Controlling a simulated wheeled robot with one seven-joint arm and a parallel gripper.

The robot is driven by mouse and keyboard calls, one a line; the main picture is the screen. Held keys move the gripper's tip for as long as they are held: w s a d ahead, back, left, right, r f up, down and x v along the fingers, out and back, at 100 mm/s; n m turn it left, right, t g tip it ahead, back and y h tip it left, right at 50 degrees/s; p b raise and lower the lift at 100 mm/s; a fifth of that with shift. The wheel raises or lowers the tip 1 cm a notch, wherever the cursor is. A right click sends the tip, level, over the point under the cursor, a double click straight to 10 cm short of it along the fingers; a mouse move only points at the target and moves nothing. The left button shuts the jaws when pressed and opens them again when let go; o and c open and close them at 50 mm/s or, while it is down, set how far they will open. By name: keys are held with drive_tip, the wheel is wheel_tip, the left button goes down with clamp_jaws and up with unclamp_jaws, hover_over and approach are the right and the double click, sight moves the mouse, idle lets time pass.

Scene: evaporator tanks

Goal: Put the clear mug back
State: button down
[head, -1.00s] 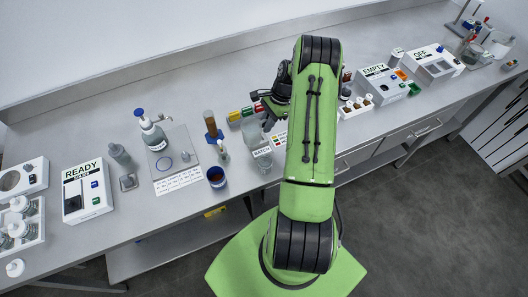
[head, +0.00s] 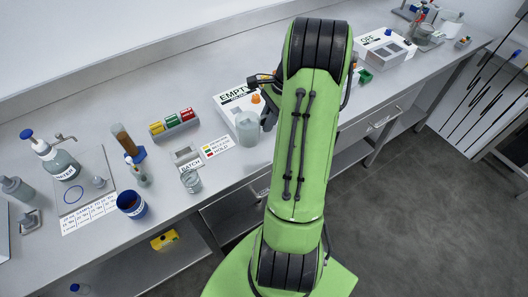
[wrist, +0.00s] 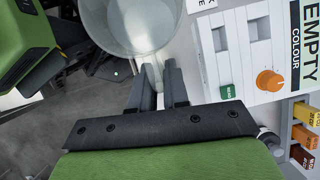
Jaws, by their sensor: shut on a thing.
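The clear mug (head: 248,128) is in my gripper, in front of the white EMPTY box (head: 238,104). In the wrist view the mug (wrist: 130,25) is cut by the top edge, and its round rim and see-through wall show. My gripper (wrist: 158,78) is shut on the mug at its near side, with both dark fingers close together. In the head view my arm hides most of the gripper. I cannot tell how high the mug is above the bench.
A small glass (head: 191,181) stands by the BATCH plate (head: 185,155) and a colour-key card (head: 216,147). A row of coloured blocks (head: 172,124) lies behind. The EMPTY box (wrist: 265,55) is close on the right in the wrist view. An OFF box (head: 385,46) stands further right.

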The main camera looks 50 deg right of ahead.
wheel_tip(320, 180, down, 9)
drive_tip(key=shift+w+r+b, duration=0.15)
drive_tip(key=shift+r+b, duration=0.05)
drive_tip(key=shift+b, duration=0.85)
drive_tip(key=shift+f, duration=0.15)
drive_tip(key=c, duration=1.1)
unclamp_jaws()
